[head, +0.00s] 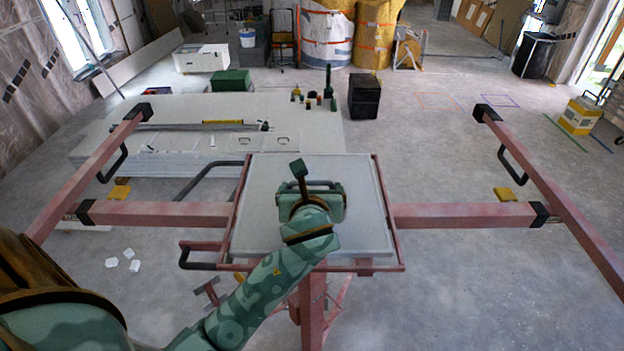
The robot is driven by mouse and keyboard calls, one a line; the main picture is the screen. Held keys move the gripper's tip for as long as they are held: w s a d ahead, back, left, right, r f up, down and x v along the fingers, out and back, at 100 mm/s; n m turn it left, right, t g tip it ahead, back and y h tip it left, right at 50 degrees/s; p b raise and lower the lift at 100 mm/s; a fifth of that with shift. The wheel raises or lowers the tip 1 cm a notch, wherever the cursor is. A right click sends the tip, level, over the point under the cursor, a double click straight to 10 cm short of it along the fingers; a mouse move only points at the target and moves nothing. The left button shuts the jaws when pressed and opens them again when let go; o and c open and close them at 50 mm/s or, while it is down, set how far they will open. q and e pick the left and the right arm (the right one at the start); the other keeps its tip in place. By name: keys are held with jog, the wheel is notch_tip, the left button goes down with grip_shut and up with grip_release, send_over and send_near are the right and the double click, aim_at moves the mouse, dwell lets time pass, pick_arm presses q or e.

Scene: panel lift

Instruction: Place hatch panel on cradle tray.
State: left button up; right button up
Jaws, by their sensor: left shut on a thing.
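The hatch panel (365,220) is a flat light-grey square plate in the middle of the view. It lies level over the cradle tray (389,222), a red frame whose side and front rails show around the panel. I cannot tell whether its underside touches the tray. My left arm reaches in from the lower left, and my left gripper (316,190) is over the upper middle of the panel, shut on its handle (322,183). The gripper body hides most of the handle and the fingertips. My right gripper is out of view.
Red lift beams (455,215) with black end caps extend left and right of the tray. A dark bent handle (205,178) is left of it. Behind stand a low white slab stack (190,110) and a black box (364,96). Floor at right is mostly clear.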

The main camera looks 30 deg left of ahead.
pick_arm(q)
jog(key=o, duration=1.5)
jog(key=shift+s, duration=0.1)
jog(key=shift+d, duration=0.1)
jog(key=b+v, duration=0.1)
jog(key=v, duration=1)
jog(key=shift+b, duration=0.3)
jog(key=shift+s+d+r, duration=0.15)
jog(key=shift+s+r, duration=0.1)
jog(key=shift+s, duration=0.15)
